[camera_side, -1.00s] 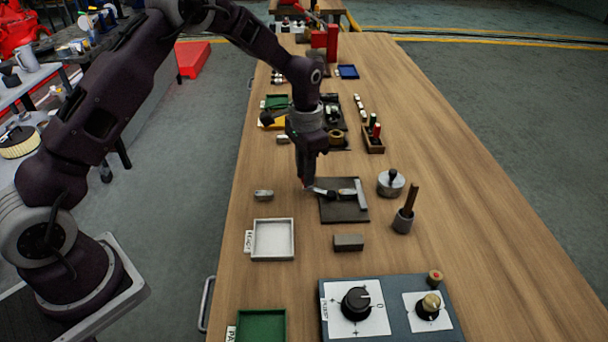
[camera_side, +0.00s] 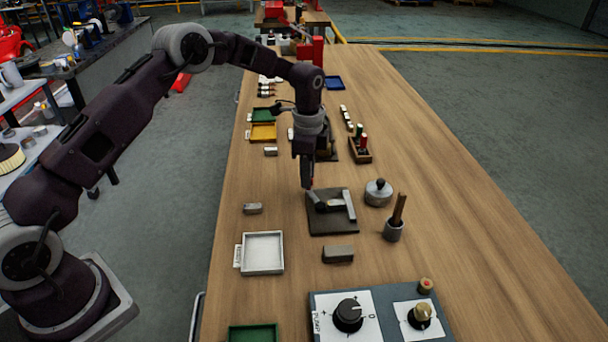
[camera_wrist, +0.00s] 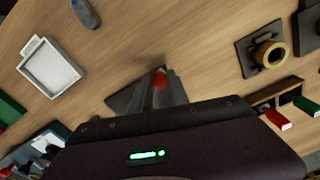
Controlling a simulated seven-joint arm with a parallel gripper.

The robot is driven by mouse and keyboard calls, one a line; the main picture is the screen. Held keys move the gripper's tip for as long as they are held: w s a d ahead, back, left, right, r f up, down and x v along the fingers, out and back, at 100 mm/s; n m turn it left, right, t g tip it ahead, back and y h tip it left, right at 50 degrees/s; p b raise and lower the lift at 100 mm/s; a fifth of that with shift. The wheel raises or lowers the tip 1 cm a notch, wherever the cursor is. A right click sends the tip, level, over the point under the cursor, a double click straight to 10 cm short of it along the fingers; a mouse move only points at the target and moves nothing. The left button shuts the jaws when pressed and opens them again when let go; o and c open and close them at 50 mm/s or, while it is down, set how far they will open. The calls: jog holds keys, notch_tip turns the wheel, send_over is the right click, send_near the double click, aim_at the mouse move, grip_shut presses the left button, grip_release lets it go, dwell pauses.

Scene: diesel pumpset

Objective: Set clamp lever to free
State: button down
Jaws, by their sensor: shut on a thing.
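The clamp sits on a dark square plate (camera_side: 333,223) in the middle of the bench. A pale bar shows on the plate's right side. The clamp lever (camera_side: 315,198) runs from a dark pivot up and left toward the plate's far left edge. My gripper (camera_side: 309,187) points down and is shut on the lever's outer end. Its fingers hide most of that end. In the wrist view the plate (camera_wrist: 124,100) is partly covered by my gripper (camera_wrist: 163,84), and a red patch shows at the fingertips.
A white tray (camera_side: 263,254), a small grey block (camera_side: 252,208) and a brown-grey block (camera_side: 338,254) lie near the plate. A round lidded metal pot (camera_side: 378,194) and a cup with a wooden handle (camera_side: 394,231) stand right. A control panel (camera_side: 375,318) is in front.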

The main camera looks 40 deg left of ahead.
jog(key=shift+w+r+m, duration=0.1)
jog(key=shift+w+m, duration=0.15)
jog(key=shift+m, duration=0.15)
jog(key=c, duration=1.3)
grip_release()
jog(key=shift+o, duration=0.2)
notch_tip(320, 180, up, 7)
jog(key=shift+s+r, duration=0.1)
